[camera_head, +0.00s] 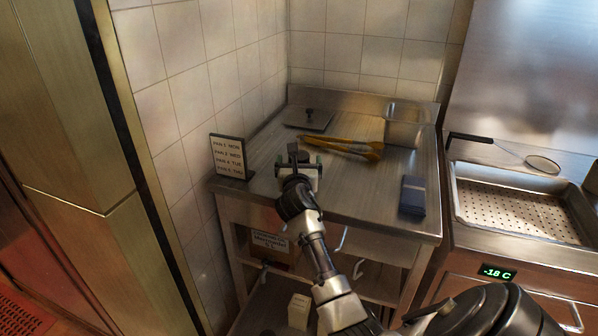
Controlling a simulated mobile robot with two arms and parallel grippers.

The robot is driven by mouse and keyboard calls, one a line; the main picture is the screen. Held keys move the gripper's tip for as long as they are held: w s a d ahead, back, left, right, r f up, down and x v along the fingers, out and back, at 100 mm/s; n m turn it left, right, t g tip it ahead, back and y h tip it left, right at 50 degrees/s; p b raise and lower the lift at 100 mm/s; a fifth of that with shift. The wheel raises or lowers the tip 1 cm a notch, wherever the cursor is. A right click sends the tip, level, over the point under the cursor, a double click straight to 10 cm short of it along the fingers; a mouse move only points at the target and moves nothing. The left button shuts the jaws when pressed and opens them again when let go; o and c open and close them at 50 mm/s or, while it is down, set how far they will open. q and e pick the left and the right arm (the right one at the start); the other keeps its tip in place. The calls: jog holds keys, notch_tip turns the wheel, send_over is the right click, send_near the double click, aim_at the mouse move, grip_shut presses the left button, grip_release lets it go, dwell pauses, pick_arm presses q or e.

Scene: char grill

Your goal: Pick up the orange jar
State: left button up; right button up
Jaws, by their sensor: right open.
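I see no orange jar in the head view. My right gripper (298,162) is open over the left front part of the steel table (350,198). Nothing shows between its fingers. The only orange-yellow thing is a long pair of tongs or similar tool (345,147), lying on the table behind and to the right of the gripper. My left gripper is not in view.
A menu sign (230,156) stands at the table's left edge. A dark blue block (413,196) lies at the right, and a steel bin (405,124) is at the back right. A perforated steel pan (515,205) and a strainer (541,164) are farther right. Tiled walls close off the back and left.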

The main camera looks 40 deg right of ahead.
jog(key=shift+c, duration=0.4)
jog(key=c, duration=1)
jog(key=shift+c, duration=0.8)
jog(key=shift+r, duration=0.15)
